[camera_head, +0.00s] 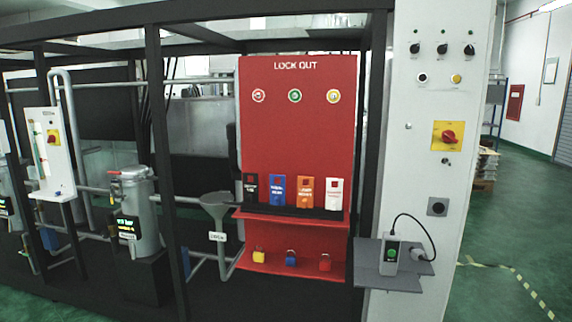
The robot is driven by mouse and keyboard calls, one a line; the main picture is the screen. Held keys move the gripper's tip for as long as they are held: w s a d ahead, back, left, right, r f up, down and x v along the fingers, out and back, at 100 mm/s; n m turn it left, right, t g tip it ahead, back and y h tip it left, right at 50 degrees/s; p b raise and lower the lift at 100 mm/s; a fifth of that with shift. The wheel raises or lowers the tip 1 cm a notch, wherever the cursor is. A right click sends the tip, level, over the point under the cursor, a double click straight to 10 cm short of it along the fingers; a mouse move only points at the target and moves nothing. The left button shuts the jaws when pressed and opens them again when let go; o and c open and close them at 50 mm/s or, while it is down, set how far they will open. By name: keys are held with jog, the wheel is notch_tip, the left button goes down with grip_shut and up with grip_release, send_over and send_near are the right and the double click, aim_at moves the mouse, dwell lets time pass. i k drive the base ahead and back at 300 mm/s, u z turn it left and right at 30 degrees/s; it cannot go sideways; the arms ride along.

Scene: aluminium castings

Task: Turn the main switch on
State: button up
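A red rotary switch (449,136) on a square yellow plate sits on the tall white cabinet (420,180) at the right. Its red knob looks tilted, but its exact position is too small to read. I cannot tell from labels which one is the main switch. My gripper is not in view.
A red lock-out board (297,130) holds coloured tags and padlocks on shelves. A grey shelf (375,276) with a corded device (390,254) juts out below the cabinet's switch. Pipes and a metal tank (133,200) stand left. Green floor (500,270) is open at right.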

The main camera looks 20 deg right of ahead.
aim_at(448, 136)
jog(key=z, duration=1.75)
jog(key=i, duration=0.85)
jog(key=u, duration=0.1)
